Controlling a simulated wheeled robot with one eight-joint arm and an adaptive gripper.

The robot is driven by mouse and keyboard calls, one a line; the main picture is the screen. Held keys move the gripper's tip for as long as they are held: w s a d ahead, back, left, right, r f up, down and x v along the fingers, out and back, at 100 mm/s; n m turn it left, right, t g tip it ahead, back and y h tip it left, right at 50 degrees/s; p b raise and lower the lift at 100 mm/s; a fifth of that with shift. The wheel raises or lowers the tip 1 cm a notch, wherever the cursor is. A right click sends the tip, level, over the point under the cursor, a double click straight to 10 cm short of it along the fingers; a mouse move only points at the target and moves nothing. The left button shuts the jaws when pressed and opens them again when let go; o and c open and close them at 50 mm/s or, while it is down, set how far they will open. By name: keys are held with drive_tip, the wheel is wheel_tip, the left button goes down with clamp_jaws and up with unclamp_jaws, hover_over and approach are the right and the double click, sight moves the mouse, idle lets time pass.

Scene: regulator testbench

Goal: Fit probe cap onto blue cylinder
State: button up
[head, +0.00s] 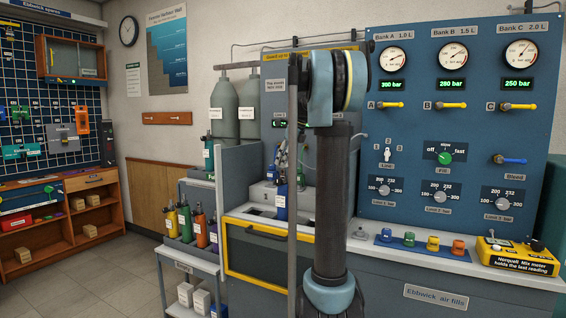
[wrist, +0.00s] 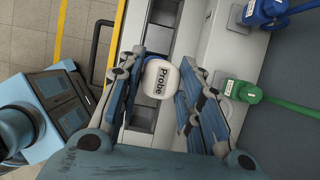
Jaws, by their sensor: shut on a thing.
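My gripper (wrist: 164,72) is shut on a white cap (wrist: 159,78) marked "Probe", held between its fingertips in the wrist view. A sliver of blue (wrist: 149,60) shows right behind the cap; I cannot tell whether it is the blue cylinder or whether the cap touches it. In the head view a blue cylinder (head: 281,198) with a white tag stands upright in the bench bay, left of my arm.
The yellow-framed guard (head: 262,256) is in front of the bay. Blue (wrist: 268,8) and green (wrist: 265,98) tagged fittings lie to the right in the wrist view. A yellow meter (head: 518,257) sits on the counter's right. Several cylinders stand in the trolley (head: 190,262) at left.

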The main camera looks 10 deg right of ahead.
drive_tip(key=shift+f, duration=1.55)
idle(0.9)
drive_tip(key=o, duration=1.1)
drive_tip(key=shift+o, duration=0.2)
drive_tip(key=v, duration=1.1)
drive_tip(key=shift+d+r, duration=0.2)
drive_tip(key=shift+r, duration=0.15)
drive_tip(key=shift+s, duration=0.15)
drive_tip(key=s+a+f+n+h, duration=0.1)
drive_tip(key=s+a+f+n, duration=0.1)
drive_tip(key=s+f+n, duration=0.8)
drive_tip(key=s+a+f+n+h, duration=0.1)
drive_tip(key=s+a+f+n, duration=0.35)
drive_tip(key=s, duration=0.85)
drive_tip(key=s+d+f+n, duration=0.1)
drive_tip(key=s+f+n, duration=0.4)
drive_tip(key=s+f, duration=0.4)
drive_tip(key=s+d+f+n+h, duration=0.1)
drive_tip(key=s+f+n, duration=0.5)
drive_tip(key=f, duration=0.8)
drive_tip(key=s, duration=0.3)
drive_tip(key=shift+s+h, duration=0.25)
drive_tip(key=shift+h, duration=0.05)
